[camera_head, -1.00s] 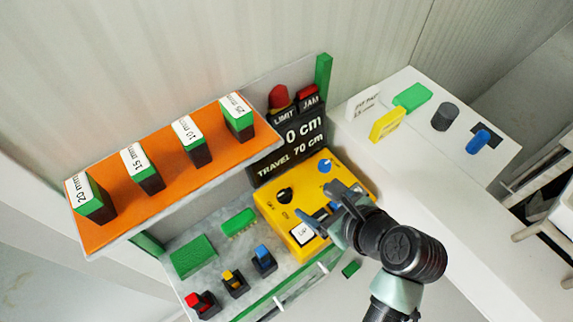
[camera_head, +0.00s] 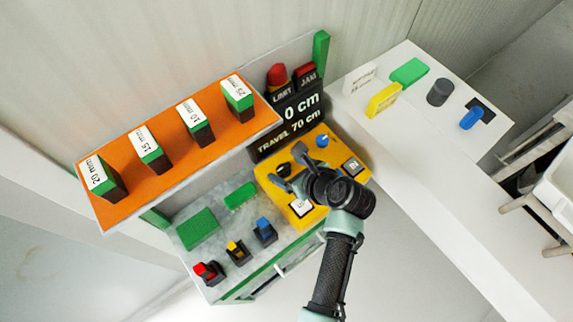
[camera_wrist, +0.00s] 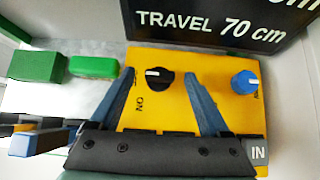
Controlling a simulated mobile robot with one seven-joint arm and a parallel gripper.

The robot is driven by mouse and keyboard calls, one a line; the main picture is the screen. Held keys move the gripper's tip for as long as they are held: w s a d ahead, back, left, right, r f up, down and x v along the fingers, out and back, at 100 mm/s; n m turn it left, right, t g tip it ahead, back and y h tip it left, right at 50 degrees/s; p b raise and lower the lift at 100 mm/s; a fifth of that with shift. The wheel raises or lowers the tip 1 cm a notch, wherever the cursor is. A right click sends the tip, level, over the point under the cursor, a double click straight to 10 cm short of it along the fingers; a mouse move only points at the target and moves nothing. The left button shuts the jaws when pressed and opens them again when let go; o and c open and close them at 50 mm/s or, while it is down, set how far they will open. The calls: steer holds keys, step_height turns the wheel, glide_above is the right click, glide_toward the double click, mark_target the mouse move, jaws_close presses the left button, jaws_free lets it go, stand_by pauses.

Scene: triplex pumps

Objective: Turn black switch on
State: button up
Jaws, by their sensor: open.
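The black switch (camera_wrist: 159,79) is a round knob with a white pointer mark on the yellow control panel (camera_wrist: 185,58). In the wrist view its pointer points left, and the word "ON" shows below it. In the head view the black switch (camera_head: 283,170) is partly visible beside my gripper (camera_head: 289,170). My gripper (camera_wrist: 158,85) is open, with one finger on each side of the knob in the wrist view. I cannot tell whether either finger touches it. My gripper hides part of the panel and its labels.
A blue knob (camera_wrist: 244,82) sits to the right on the panel. A black display reading "TRAVEL 70 cm" (camera_head: 290,120) stands behind it. Green blocks (camera_head: 198,228) and small coloured switches (camera_head: 236,252) lie left. An orange shelf (camera_head: 150,190) overhangs at left.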

steer(key=shift+w+a+f, duration=0.25)
steer(key=shift+w+f, duration=0.05)
steer(key=shift+f, duration=0.1)
jaws_close()
